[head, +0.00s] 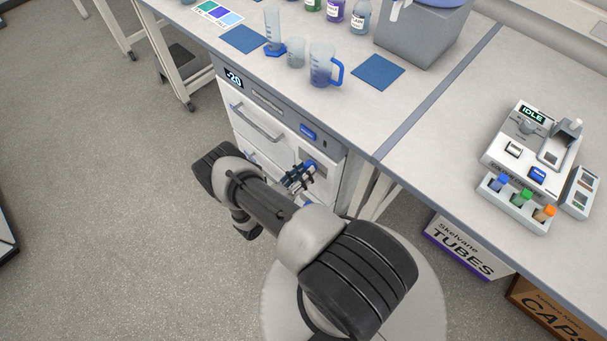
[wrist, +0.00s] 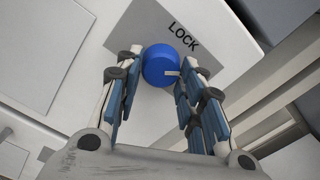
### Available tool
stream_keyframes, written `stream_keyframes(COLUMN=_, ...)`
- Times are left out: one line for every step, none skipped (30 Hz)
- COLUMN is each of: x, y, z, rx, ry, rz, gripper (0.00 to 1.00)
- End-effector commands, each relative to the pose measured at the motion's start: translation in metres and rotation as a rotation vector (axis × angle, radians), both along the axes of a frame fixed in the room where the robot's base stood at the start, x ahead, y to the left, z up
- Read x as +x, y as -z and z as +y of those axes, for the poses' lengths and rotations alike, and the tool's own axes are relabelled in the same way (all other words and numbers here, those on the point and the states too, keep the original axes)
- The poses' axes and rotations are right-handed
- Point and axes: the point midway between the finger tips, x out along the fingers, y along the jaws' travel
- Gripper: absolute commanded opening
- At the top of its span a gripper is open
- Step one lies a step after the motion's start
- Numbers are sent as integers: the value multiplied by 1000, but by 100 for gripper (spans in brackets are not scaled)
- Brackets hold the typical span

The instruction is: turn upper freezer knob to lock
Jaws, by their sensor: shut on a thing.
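The upper freezer knob (wrist: 158,62) is round and blue with a pale pointer mark on its lower right side. It sits on a grey plate (wrist: 146,25) marked "LOCK". The mark does not point at the word, which is at the plate's upper right. My gripper (wrist: 156,72) has a finger on each side of the knob and is shut on it. In the head view my gripper (head: 299,177) is at the right side of the white freezer front (head: 283,127), and my arm hides part of the lower front.
The freezer has a handle (head: 256,124) and a "-20" display (head: 234,79) under the bench. A beaker (head: 322,66) and blue mats (head: 378,72) are on the benchtop above. A tubes box (head: 466,247) is under the right bench.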

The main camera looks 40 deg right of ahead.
Motion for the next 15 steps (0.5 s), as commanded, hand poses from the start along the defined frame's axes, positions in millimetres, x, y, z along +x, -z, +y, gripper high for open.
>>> stream_keyframes(x=-1, y=1, z=0, rx=0, ry=1, rz=45, gripper=12)
stream_keyframes(x=-1, y=1, z=0, rx=-3, ry=1, rz=74, gripper=12)
stream_keyframes(x=-1, y=0, z=0, rx=-6, ry=1, rz=111, gripper=12)
stream_keyframes(x=-1, y=0, z=0, rx=-8, ry=1, rz=140, gripper=12)
stream_keyframes(x=-1, y=0, z=0, rx=-10, ry=1, rz=169, gripper=12)
stream_keyframes(x=-1, y=0, z=0, rx=-13, ry=1, rz=206, gripper=12)
stream_keyframes(x=-1, y=0, z=0, rx=-15, ry=1, rz=235, gripper=12)
stream_keyframes(x=-1, y=0, z=0, rx=-18, ry=1, rz=263, gripper=12)
stream_keyframes(x=-2, y=0, z=0, rx=-21, ry=1, rz=300, gripper=12)
stream_keyframes(x=-2, y=0, z=0, rx=-23, ry=1, rz=329, gripper=12)
stream_keyframes(x=-2, y=0, z=0, rx=-25, ry=1, rz=358, gripper=12)
stream_keyframes(x=-2, y=0, z=0, rx=-28, ry=1, rz=395, gripper=12)
stream_keyframes(x=-2, y=0, z=0, rx=-30, ry=1, rz=424, gripper=12)
stream_keyframes(x=-2, y=0, z=0, rx=-32, ry=1, rz=452, gripper=12)
stream_keyframes(x=-2, y=0, z=0, rx=-35, ry=1, rz=488, gripper=12)
